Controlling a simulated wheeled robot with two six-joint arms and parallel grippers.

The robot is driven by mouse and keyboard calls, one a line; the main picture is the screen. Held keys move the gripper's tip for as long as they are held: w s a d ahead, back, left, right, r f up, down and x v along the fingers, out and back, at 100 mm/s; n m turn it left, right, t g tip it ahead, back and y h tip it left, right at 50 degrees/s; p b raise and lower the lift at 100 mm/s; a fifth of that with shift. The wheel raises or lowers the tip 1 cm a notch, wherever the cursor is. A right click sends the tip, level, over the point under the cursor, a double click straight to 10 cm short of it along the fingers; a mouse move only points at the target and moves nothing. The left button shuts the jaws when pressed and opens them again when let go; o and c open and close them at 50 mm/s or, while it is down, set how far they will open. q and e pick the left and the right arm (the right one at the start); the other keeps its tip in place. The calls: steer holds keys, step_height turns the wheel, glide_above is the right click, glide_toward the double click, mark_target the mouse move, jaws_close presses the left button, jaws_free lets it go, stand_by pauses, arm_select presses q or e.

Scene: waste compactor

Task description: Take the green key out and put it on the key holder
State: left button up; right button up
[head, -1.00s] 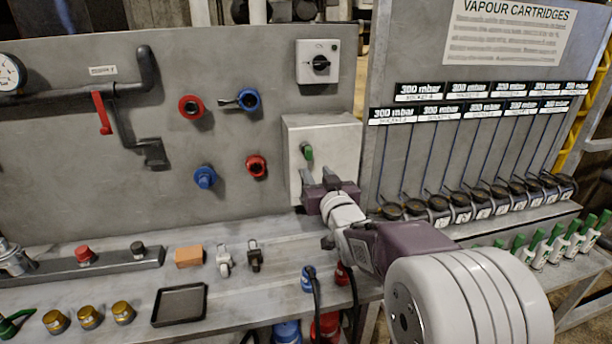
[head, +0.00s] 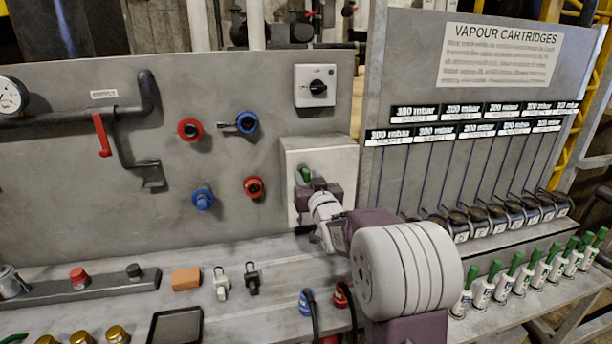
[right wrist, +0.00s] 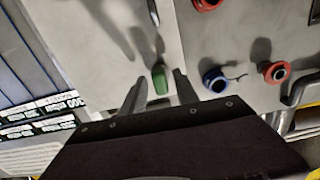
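The green key (head: 305,174) sits on the front of the light grey box (head: 330,160) on the back panel. My right gripper (head: 314,188) is right at it and hides part of it in the head view. In the right wrist view the green key (right wrist: 160,80) shows between the two open fingers of the right gripper (right wrist: 158,92). I see a gap on both sides of the key. I cannot make out the key holder. My left gripper is not in view.
A rotary switch (head: 318,87) is above the box. Red and blue knobs (head: 203,198) are to the left. Green-topped white bottles (head: 485,290) line the right shelf. An orange block (head: 186,279) and a black tray (head: 176,326) lie on the bench.

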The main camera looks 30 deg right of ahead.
jaws_close()
steer(key=shift+s+f, duration=0.1)
steer(key=shift+s, duration=0.05)
steer(key=shift+s+b, duration=0.1)
steer(key=shift+b, duration=0.2)
steer(key=shift+s+a, duration=0.15)
stand_by(0.3)
